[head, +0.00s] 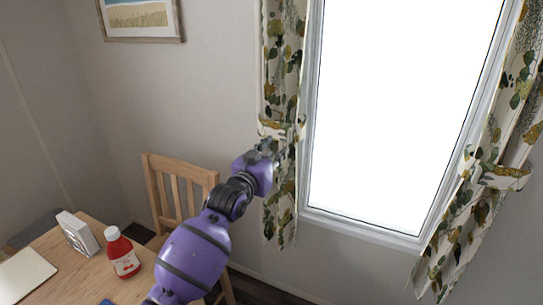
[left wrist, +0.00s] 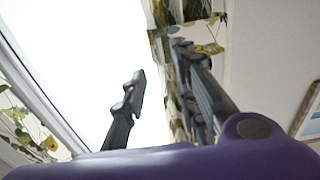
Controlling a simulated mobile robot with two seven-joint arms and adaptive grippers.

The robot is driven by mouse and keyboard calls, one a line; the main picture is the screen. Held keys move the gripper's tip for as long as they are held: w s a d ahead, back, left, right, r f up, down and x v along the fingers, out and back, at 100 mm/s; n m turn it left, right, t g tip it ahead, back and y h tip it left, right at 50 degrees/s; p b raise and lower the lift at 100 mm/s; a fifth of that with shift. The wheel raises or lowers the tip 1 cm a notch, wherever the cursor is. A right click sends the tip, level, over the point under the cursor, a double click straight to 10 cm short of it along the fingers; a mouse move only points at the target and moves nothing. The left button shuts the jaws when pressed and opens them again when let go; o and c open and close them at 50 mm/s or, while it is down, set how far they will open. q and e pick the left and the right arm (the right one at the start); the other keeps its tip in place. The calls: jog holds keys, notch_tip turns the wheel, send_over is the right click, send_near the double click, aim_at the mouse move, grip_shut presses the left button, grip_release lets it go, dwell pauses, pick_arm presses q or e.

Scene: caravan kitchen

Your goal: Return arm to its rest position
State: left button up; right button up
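My left arm (head: 196,250) is purple with dark bands and reaches up from the bottom of the head view, past the table. My left gripper (head: 272,149) is at its end, raised in front of the left curtain. In the left wrist view the two dark fingers of the left gripper (left wrist: 160,85) stand apart with nothing between them. The bright window and the patterned curtain show behind them. My right gripper is in neither view.
The window (head: 400,105) and curtains (head: 284,60) are ahead.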

pick_arm(q)
jog(key=shift+v, duration=0.95)
jog(key=s+a+f+n+g+y+p, duration=0.15)
jog(key=s+a+f, duration=0.25)
jog(key=s+f, duration=0.85)
jog(key=s+a+f+m+g+y, duration=0.1)
jog(key=s+a+f+g+y, duration=0.15)
jog(key=s+f, duration=1.05)
jog(key=s+a+f+n+g, duration=0.1)
jog(key=s+a+f, duration=0.1)
jog(key=s+f, duration=0.3)
jog(key=s+a+f+n+g+y, duration=0.1)
jog(key=s+f, duration=0.4)
jog(key=s, duration=0.8)
jog(key=s+a+f+n+g, duration=0.1)
jog(key=s+f, duration=0.4)
jog(key=s, duration=0.5)
jog(key=shift+a+g+y, duration=0.4)
jog(key=shift+a+g, duration=0.3)
jog(key=shift+a, duration=0.4)
